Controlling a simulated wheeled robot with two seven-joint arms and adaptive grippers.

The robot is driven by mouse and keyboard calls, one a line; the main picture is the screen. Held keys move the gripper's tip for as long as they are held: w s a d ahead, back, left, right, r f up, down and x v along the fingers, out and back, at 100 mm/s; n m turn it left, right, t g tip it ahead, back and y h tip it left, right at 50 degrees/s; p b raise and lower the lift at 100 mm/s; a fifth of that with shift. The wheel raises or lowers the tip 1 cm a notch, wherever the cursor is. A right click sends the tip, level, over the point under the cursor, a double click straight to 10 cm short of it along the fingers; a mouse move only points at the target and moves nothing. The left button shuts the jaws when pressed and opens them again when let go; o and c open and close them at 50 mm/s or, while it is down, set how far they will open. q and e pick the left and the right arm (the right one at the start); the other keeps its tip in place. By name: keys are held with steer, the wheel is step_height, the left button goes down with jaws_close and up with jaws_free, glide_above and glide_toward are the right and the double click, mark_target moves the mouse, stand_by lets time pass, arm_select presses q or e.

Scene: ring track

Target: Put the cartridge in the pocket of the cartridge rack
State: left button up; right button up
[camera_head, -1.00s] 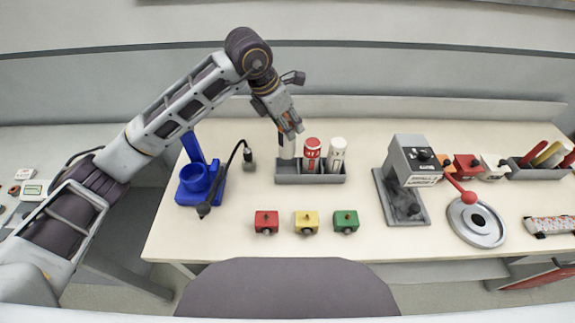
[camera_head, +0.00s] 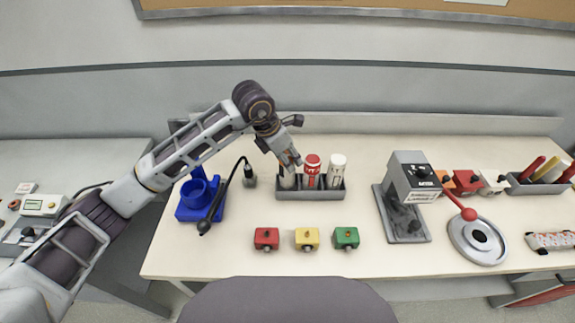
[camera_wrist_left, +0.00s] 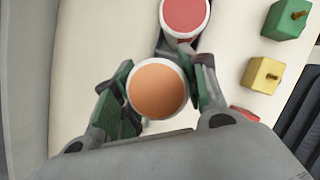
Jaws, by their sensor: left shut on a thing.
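My left gripper (camera_head: 289,164) is at the left end of the grey cartridge rack (camera_head: 311,195). It is shut on a cartridge (camera_head: 287,181), pale in the head view, which stands roughly upright in or just over the rack's left pocket; the gripper partly hides it. In the left wrist view the cartridge's orange round top (camera_wrist_left: 158,91) sits between the two fingers. A red cartridge (camera_head: 312,168) and a white cartridge (camera_head: 336,172) stand in the middle and right pockets. The red one also shows in the left wrist view (camera_wrist_left: 185,16). My right gripper is out of view.
A blue holder (camera_head: 196,197) with a black cable stands left of the rack. Red (camera_head: 266,238), yellow (camera_head: 307,238) and green (camera_head: 346,237) blocks sit in front. A grey press (camera_head: 408,195) stands to the right, beside a round plate (camera_head: 478,240).

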arm_select(q)
steer(key=shift+f, duration=1.95)
steer(key=o, duration=1)
steer(key=shift+o, duration=0.3)
steer(key=shift+r, duration=0.2)
steer(key=shift+a+r, duration=0.15)
steer(key=shift+r, duration=0.2)
steer(key=v, duration=0.5)
steer(key=shift+s+a+r, duration=0.1)
steer(key=shift+a+r, duration=0.05)
steer(key=shift+r, duration=0.15)
steer(key=shift+v, duration=2.75)
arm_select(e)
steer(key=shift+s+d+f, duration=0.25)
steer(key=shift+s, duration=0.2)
